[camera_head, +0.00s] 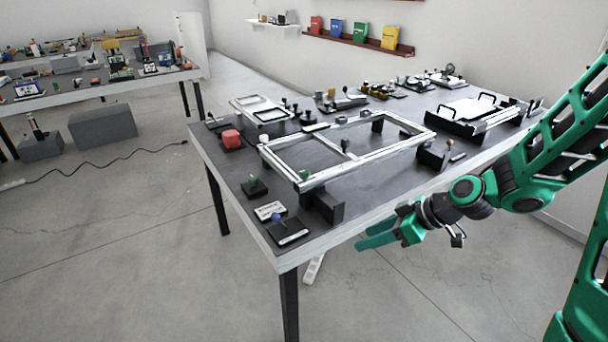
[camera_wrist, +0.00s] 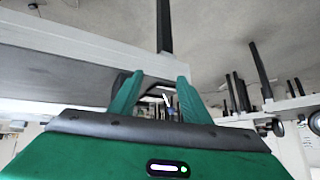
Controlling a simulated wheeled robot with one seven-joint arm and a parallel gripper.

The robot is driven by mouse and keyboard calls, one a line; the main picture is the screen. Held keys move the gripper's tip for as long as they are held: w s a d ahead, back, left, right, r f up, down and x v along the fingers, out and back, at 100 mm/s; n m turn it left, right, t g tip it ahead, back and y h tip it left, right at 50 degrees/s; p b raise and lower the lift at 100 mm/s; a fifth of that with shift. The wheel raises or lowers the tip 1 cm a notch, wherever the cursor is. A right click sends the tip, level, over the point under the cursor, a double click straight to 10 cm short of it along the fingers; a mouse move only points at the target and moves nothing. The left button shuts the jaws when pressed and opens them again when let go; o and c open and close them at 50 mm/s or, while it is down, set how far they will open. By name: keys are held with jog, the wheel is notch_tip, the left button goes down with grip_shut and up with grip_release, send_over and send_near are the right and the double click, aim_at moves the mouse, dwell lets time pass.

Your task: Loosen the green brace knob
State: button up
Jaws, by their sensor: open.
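A silver rectangular frame with a cross brace (camera_head: 330,150) stands raised on black supports over the dark table. A small green knob (camera_head: 304,174) shows at its near left corner. Another green knob (camera_head: 253,180) stands on a black block left of the frame. I cannot tell from the picture which of them is the brace knob. My gripper (camera_head: 379,229) is open and empty, outside the table's near edge, low and to the right of both green knobs. Its two green fingers show apart in the wrist view (camera_wrist: 160,80), where I make out no green knob.
The table (camera_head: 225,195) has a light edge between my gripper and the frame. A red block (camera_head: 231,139), a blue knob (camera_head: 276,217) and a black support (camera_head: 323,207) stand near its left end. A black tray (camera_head: 470,125) is at the right. Floor room is free in front.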

jog(key=w+a+r+n+t+y, duration=0.25)
jog(key=w+a+y, duration=0.3)
jog(key=a, duration=0.45)
jog(key=m+t, duration=0.4)
jog(key=t, duration=0.3)
send_near(308, 175)
jog(key=shift+w+a+r+g, duration=0.2)
jog(key=shift+w+a+g, duration=0.05)
jog(key=shift+w+a, duration=0.1)
jog(key=shift+m+h, duration=0.25)
jog(key=x, duration=1)
jog(key=shift+w+a, duration=0.2)
jog(key=shift+w, duration=0.1)
jog(key=c, duration=1)
